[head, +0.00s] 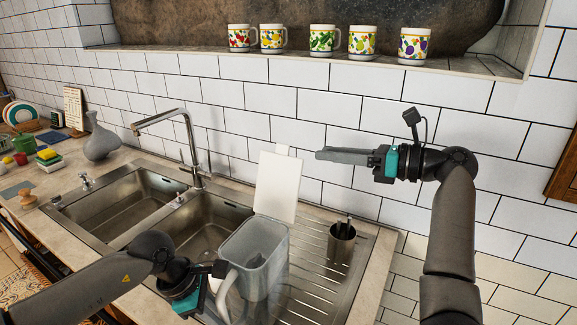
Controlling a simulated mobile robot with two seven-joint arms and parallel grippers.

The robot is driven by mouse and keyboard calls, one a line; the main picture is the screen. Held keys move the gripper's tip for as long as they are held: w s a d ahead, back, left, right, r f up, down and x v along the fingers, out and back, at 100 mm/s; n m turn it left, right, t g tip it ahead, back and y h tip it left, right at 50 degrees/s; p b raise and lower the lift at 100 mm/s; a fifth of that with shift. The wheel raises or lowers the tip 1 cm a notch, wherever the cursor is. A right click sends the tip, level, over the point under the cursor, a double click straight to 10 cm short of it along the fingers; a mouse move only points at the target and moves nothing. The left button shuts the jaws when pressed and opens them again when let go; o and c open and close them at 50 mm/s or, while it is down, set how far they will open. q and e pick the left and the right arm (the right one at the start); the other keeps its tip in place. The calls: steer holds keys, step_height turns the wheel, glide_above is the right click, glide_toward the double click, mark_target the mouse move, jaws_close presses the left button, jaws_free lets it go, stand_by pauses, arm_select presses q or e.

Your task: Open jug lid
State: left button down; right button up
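A clear grey jug (256,258) stands on the steel drainboard beside the sink. Its white lid (277,187) stands up nearly vertical at the back of the rim, and the jug's top is uncovered. My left gripper (220,285) is at the jug's white handle on the left side. Its fingers are mostly hidden, so its grip cannot be made out. My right gripper (318,155) is in the air, up and right of the lid, pointing left. It appears apart from the lid. Its fingers show side-on as one bar, with nothing visible in them.
A metal cup (341,243) with utensils stands right of the jug. The tap (190,145) rises behind the double sink (130,205). A grey vase (100,138) stands at the left. Several patterned mugs (322,40) line the ledge above. White tiled wall lies close behind.

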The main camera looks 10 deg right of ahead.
mark_target(283, 147)
steer(key=shift+m+t+y, duration=0.4)
steer(key=shift+m+t, duration=0.2)
steer(key=shift+m, duration=0.3)
steer(key=x, duration=0.4)
steer(key=f+x, duration=0.1)
steer(key=x, duration=0.3)
steer(key=w+x, duration=0.1)
steer(key=x, duration=0.2)
steer(key=shift+w+f, duration=0.25)
steer(key=shift+f, duration=0.05)
jaws_close()
